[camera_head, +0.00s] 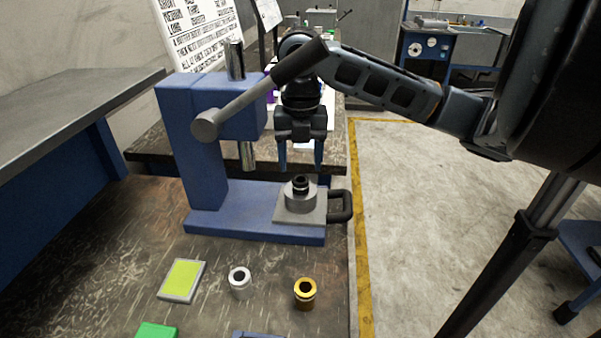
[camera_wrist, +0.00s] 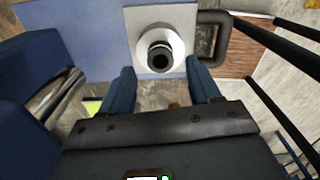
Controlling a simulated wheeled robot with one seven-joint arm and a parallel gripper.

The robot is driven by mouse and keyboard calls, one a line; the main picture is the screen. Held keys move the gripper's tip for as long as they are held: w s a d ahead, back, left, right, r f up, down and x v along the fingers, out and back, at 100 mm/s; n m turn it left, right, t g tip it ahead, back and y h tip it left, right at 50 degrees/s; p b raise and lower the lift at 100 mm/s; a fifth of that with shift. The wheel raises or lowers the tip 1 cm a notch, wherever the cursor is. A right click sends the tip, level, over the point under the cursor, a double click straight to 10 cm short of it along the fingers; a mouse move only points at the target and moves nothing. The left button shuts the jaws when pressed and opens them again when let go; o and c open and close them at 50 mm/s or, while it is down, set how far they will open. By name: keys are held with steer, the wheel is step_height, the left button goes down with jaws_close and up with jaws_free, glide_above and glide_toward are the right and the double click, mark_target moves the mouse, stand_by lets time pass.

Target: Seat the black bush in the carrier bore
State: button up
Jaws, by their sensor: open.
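The black bush (camera_head: 300,184) stands upright at the centre of the round grey carrier (camera_head: 301,201) on the press base. In the wrist view the bush (camera_wrist: 160,55) shows as a black ring in the middle of the pale carrier (camera_wrist: 142,38). How deep it sits in the bore I cannot tell. My gripper (camera_head: 301,167) is above the carrier, fingers pointing down, open and empty. In the wrist view its fingers (camera_wrist: 163,84) are apart, and the bush lies beyond the gap between them.
The blue press (camera_head: 203,150) with its dark lever (camera_head: 262,92) stands close left of my gripper. The carrier plate has a black handle (camera_head: 341,205). A silver bush (camera_head: 240,281), a brass bush (camera_head: 305,292) and a yellow-green pad (camera_head: 182,280) lie on the bench in front.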

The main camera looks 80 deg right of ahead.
mark_target(301, 178)
step_height(301, 178, up, 8)
steer(key=shift+f, duration=0.2)
steer(key=shift+s, duration=0.1)
stand_by(0.6)
